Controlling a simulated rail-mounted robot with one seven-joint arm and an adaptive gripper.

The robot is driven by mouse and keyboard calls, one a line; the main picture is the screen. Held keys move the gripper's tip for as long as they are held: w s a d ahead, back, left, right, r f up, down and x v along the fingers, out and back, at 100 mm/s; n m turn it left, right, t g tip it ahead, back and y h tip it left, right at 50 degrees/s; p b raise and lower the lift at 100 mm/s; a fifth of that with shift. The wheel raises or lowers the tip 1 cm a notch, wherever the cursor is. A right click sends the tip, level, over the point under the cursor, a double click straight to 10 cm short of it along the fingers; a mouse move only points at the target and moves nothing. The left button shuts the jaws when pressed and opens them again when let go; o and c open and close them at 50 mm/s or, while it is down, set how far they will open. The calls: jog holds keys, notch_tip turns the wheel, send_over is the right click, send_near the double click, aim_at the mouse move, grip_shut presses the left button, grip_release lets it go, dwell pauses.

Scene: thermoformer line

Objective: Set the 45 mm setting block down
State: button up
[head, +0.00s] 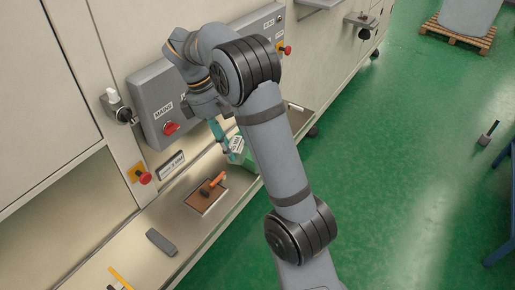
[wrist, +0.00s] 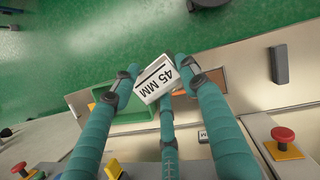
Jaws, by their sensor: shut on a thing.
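My gripper (head: 224,137) has teal fingers and hangs over the machine's ledge (head: 182,220), partly behind my arm. In the wrist view my gripper (wrist: 157,78) is shut on the 45 mm setting block (wrist: 160,88), a white block with black "45 MM" lettering. The block is tilted between the fingers. In the head view the block (head: 237,145) shows small and partly hidden. A green tray (wrist: 118,123) lies below and beside the block in the wrist view; its near parts are hidden by the fingers. I cannot tell whether the block touches anything below.
A brown mat (head: 199,203) with an orange-handled tool (head: 212,183) lies on the ledge. A dark grey object (head: 161,242) lies nearer. A red button (head: 145,177) and a grey control box (head: 155,98) are on the machine face.

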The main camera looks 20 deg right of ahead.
jog(key=w+d+r+n+t+p, duration=0.1)
jog(key=w+d+r+n+t, duration=0.1)
jog(key=w+d+r+n, duration=0.2)
jog(key=w+d+r+n+t+p, duration=0.1)
jog(key=w+d+r+n+t, duration=0.1)
jog(key=w+d+n, duration=0.6)
jog(key=w+r+n, duration=0.1)
jog(key=w, duration=0.2)
jog(key=shift+d+r+y, duration=0.35)
jog(key=shift+y, duration=0.05)
notch_tip(320, 180, down, 23)
jog(key=b, duration=0.5)
jog(key=shift+r+b, duration=0.2)
jog(key=shift+b, duration=0.15)
notch_tip(320, 180, down, 5)
jog(key=shift+r, duration=0.1)
jog(key=o, duration=1.2)
